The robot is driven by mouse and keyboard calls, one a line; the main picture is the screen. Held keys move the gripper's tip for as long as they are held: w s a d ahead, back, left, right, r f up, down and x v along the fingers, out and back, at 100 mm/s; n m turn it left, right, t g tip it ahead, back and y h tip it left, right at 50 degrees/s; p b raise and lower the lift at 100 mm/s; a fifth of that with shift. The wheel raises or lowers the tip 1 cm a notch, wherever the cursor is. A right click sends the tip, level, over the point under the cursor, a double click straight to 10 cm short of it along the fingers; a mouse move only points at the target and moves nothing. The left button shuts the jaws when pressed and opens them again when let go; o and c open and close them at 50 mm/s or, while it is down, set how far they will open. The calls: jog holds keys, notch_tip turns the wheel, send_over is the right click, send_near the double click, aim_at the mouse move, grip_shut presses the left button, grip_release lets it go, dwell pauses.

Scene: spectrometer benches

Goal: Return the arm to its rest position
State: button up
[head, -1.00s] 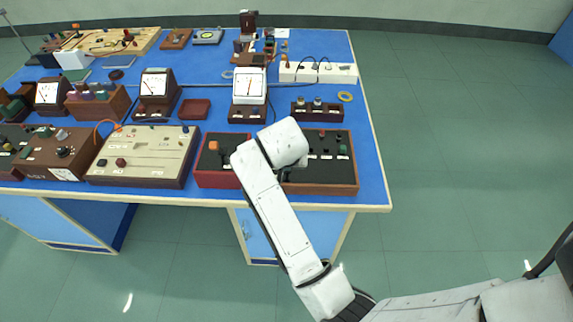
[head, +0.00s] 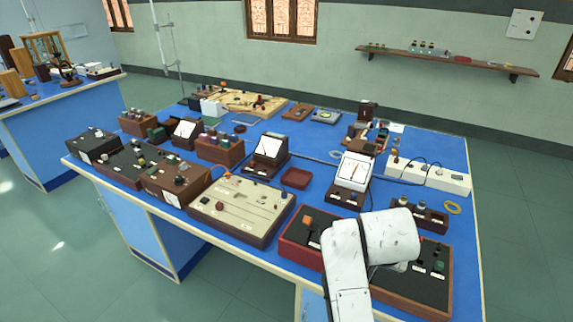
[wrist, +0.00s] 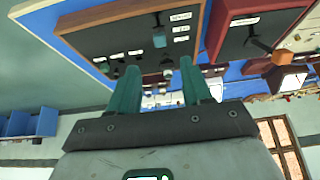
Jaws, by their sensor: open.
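My arm shows at the lower right of the head view as a white bent link in front of the bench's front edge. My gripper (wrist: 158,84) shows in the wrist view with two green fingers apart and nothing between them. It is hidden behind the arm link in the head view. Beyond the fingers is a brown-framed box with a black top (wrist: 130,40), which also shows in the head view (head: 420,285). A red box with a black top (wrist: 255,30) is beside it, partly covered by my arm in the head view (head: 303,238).
Another bench (head: 60,100) stands at the left. A wall shelf (head: 450,61) is at the back. Floor is open at right.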

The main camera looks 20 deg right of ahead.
jog(key=s+a+f+n+g+y, duration=0.1)
jog(key=s+a+f+n+y, duration=0.1)
jog(key=s+a+f+n, duration=0.2)
jog(key=s+a+f+n+g+y, duration=0.1)
jog(key=s+a+f+n, duration=0.3)
jog(key=s+f, duration=0.7)
jog(key=s+n+y, duration=0.1)
jog(key=s, duration=0.5)
jog(key=shift+s+n+g, duration=0.15)
jog(key=shift+n+g, duration=0.15)
jog(key=shift+n, duration=0.1)
dwell(5.5)
